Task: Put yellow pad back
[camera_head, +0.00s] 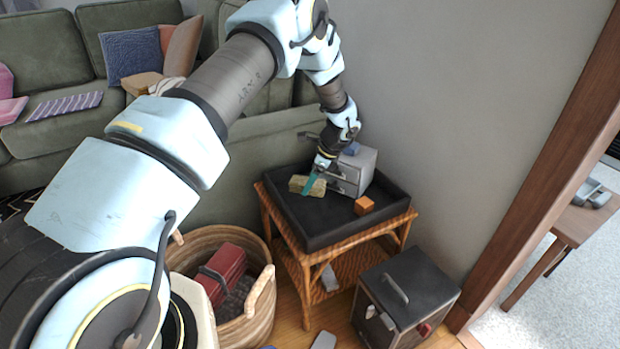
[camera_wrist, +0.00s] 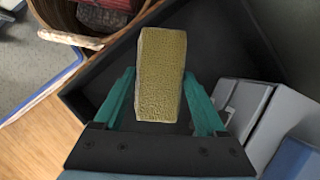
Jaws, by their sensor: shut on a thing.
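The yellow pad (camera_head: 299,184) is a textured, olive-yellow block at the left part of the black tray (camera_head: 318,232). My gripper (camera_head: 314,180) points down at it, with teal fingers. In the wrist view the pad (camera_wrist: 160,75) sits between the tips of my gripper (camera_wrist: 159,78), one finger against each side. My gripper is shut on it. The pad is over the tray's floor; I cannot tell whether it touches it.
A grey drawer unit (camera_head: 362,167) stands in the tray, close right of my gripper. An orange cube (camera_head: 364,205) lies near the tray's front edge. The tray tops a wicker table (camera_head: 345,277). A basket (camera_head: 262,312) and a dark box (camera_head: 425,285) stand on the floor.

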